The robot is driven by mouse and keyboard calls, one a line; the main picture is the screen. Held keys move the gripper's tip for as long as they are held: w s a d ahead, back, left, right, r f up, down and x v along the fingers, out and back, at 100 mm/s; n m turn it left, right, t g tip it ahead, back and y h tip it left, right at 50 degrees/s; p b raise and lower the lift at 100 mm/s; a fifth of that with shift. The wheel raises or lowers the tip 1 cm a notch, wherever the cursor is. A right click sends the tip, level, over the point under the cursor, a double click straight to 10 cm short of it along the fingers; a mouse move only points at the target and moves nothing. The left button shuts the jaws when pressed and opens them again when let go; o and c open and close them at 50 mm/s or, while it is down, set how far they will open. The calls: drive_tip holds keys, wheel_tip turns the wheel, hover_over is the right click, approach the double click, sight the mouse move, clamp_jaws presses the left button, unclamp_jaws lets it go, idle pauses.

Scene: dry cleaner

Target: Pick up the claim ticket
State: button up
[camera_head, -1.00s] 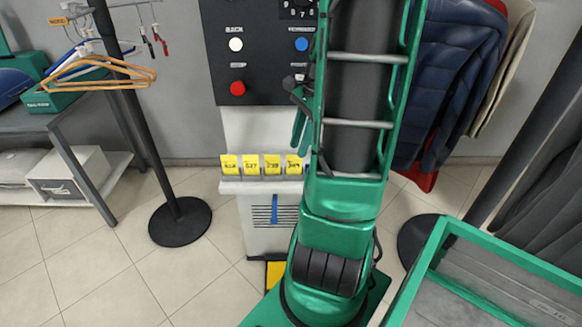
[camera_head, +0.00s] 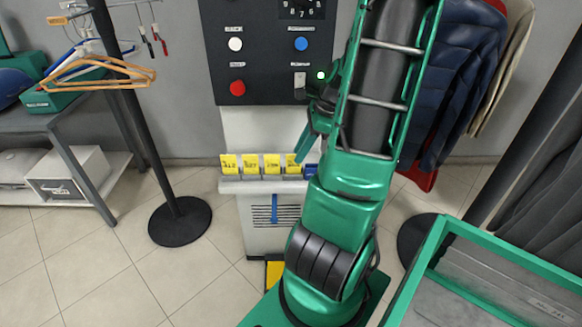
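Several yellow tickets (camera_head: 250,163) with dark marks stand in a row on the ledge (camera_head: 240,187) of the white console below the dark control panel. Their print is too small to read surely, and I cannot tell which is the claim ticket. My gripper (camera_head: 306,143) is in front of the console, close to the rightmost yellow ticket (camera_head: 292,164) and partly in front of it. Contact cannot be told. The far finger and the gap between the fingers are hidden. A small blue item (camera_head: 310,170) shows at the ledge's right end beside my arm.
The dark panel (camera_head: 264,78) has white, red and blue buttons and a lit green lamp (camera_head: 321,76). Hangers (camera_head: 97,74) hang from a black stand at left. Jackets (camera_head: 455,65) hang at right. A green-rimmed tray (camera_head: 425,255) is at lower right.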

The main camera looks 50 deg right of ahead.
sight(294, 167)
drive_tip(key=shift+w+x, duration=0.15)
drive_tip(key=shift+x, duration=1.15)
drive_tip(key=shift+w+x, duration=0.1)
drive_tip(key=shift+x, duration=1.2)
drive_tip(key=shift+r, duration=0.15)
clamp_jaws()
